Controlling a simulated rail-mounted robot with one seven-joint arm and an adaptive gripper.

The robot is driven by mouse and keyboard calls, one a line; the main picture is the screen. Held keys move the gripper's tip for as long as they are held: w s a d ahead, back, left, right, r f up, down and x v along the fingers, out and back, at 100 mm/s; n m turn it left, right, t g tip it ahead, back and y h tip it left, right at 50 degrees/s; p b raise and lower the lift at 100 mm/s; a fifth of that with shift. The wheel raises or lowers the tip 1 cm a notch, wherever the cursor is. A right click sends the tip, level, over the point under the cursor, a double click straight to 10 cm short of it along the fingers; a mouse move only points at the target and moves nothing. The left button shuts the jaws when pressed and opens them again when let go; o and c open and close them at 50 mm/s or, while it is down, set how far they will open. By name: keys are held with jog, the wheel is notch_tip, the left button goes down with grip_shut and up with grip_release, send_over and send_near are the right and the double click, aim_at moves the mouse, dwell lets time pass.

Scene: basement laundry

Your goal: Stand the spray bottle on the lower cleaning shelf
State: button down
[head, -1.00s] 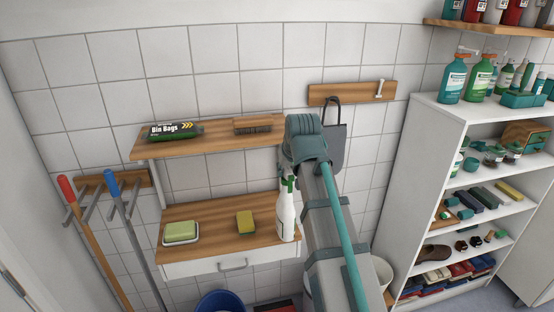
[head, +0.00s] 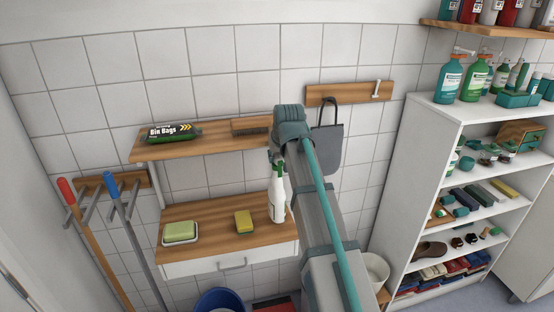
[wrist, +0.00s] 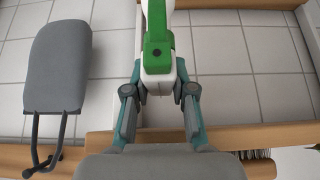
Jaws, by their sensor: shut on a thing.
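The white spray bottle with a green-and-white head (head: 278,197) is upright in front of the right part of the lower cleaning shelf (head: 215,240). Its base shows against the wooden board near the right end; I cannot tell whether it touches. In the wrist view my gripper (wrist: 158,72) is shut on the bottle near its green head (wrist: 157,48), one finger on each side. In the head view my forearm and wrist hide most of the gripper. The lower shelf also carries a green soap bar in a dish (head: 180,232) and a yellow sponge (head: 244,221).
The upper shelf (head: 215,143) holds bin bags (head: 171,133) and a brush (head: 251,126), above the bottle. A grey dustpan (head: 328,145) hangs right of my wrist; it also shows in the wrist view (wrist: 57,68). Board between sponge and bottle is bare. A tall stocked cabinet (head: 420,160) stands right.

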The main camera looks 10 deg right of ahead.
jog(key=shift+f+p, duration=0.3)
jog(key=shift+f, duration=1.05)
jog(key=c, duration=1)
grip_release()
jog(key=shift+o, duration=0.2)
jog(key=shift+r, duration=0.1)
jog(key=shift+r, duration=0.7)
jog(key=b+v, duration=0.2)
jog(key=v, duration=0.9)
jog(key=shift+s+r+b, duration=0.25)
jog(key=shift+s+b, duration=0.05)
